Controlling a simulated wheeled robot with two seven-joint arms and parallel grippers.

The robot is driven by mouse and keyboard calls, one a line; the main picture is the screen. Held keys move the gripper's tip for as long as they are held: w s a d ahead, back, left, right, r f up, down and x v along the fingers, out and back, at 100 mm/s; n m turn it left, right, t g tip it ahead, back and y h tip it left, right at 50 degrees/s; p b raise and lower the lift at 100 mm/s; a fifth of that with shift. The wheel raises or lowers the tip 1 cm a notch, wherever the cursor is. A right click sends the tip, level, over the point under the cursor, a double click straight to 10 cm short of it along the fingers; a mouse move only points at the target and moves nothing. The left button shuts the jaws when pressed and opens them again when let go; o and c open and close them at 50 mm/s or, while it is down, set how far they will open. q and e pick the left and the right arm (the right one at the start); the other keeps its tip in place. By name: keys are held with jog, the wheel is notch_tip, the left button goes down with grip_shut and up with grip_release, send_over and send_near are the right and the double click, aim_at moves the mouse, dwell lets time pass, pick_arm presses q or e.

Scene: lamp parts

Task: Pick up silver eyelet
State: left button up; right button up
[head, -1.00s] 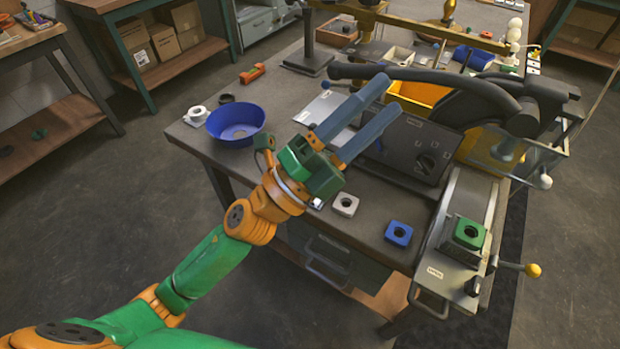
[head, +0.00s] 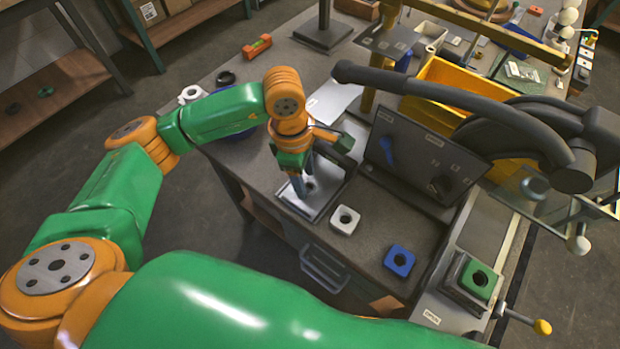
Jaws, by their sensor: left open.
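My left gripper (head: 303,186) points down over a silver metal plate (head: 322,204) near the table's front edge. Its blue-grey fingers are open and their tips are close to the plate. A small dark round spot shows beside the fingertips. I cannot clearly make out the silver eyelet; it may be hidden by the fingers. My right gripper is not in view.
Square blocks with holes, white (head: 344,220), blue (head: 399,261) and green (head: 480,279), stand to the right. A dark upright panel (head: 425,160) and a long black lever (head: 450,95) lie behind.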

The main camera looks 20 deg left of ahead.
aim_at(308, 186)
pick_arm(q)
notch_tip(308, 186, down, 2)
jog(key=shift+d+f, duration=0.15)
jog(key=shift+f, duration=0.1)
jog(key=shift+w+f, duration=0.3)
jog(key=shift+w, duration=0.05)
jog(key=shift+s+r, duration=0.1)
jog(key=shift+s, duration=0.1)
grip_shut()
jog(key=shift+w, duration=0.1)
